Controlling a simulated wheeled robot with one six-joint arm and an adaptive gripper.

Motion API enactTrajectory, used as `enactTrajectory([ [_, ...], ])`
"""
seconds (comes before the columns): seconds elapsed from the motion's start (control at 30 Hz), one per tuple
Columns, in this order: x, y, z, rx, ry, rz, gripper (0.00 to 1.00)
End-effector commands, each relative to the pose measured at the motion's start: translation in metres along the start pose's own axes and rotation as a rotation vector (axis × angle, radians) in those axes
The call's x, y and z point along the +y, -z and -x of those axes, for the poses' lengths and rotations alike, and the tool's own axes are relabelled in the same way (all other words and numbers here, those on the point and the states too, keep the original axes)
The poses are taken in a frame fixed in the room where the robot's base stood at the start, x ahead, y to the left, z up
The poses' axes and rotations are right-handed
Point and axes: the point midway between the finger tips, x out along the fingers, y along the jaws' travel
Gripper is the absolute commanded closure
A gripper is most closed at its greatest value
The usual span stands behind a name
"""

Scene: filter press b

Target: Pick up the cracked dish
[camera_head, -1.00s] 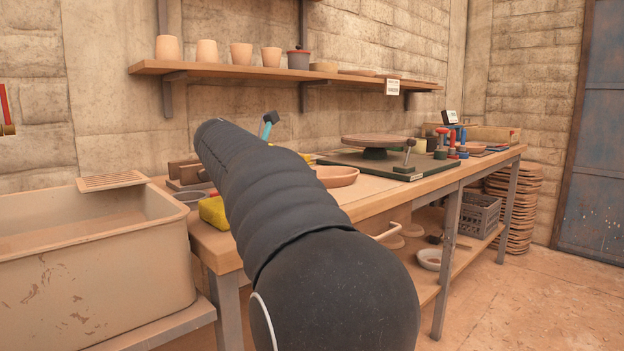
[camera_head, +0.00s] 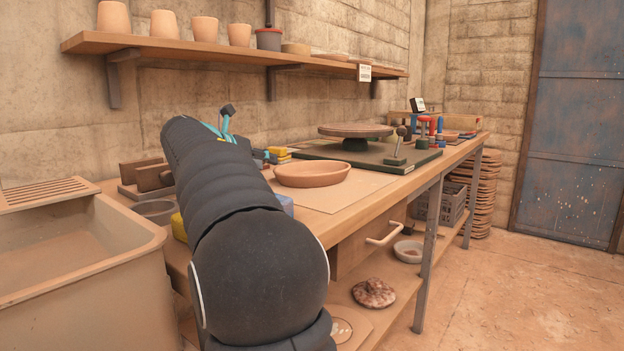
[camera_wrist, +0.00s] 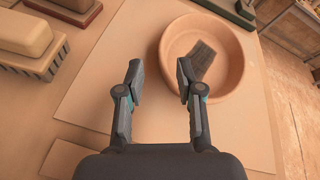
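A shallow terracotta dish (camera_head: 312,173) sits upright on a pale board on the workbench. In the wrist view the dish (camera_wrist: 238,72) lies ahead and to the right, with a dark grey patch inside. I cannot tell whether that patch is a crack, a shadow or a separate piece. My gripper (camera_wrist: 160,80) is open and empty. Its right fingertip appears near the dish's left rim; contact cannot be told. In the head view my arm hides most of the gripper.
A turntable (camera_head: 355,131) stands on a dark green board behind the dish. A brush (camera_wrist: 40,40) lies at the wrist view's upper left. A sink basin (camera_head: 70,255) is at left. A shelf (camera_head: 215,54) with several pots hangs above. A small bowl (camera_head: 408,251) sits on the lower shelf.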

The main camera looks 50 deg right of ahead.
Motion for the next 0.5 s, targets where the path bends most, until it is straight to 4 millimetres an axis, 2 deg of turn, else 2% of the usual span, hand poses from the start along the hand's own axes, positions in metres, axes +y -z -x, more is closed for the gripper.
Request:
enactTrajectory([
  [0.1,-0.001,0.001,-0.018,0.001,0.002,-0.001,0.64],
  [0.37,-0.002,0.001,-0.032,0.002,0.003,-0.002,0.64],
  [0.5,-0.004,0.004,-0.045,0.003,0.005,-0.003,0.64],
])
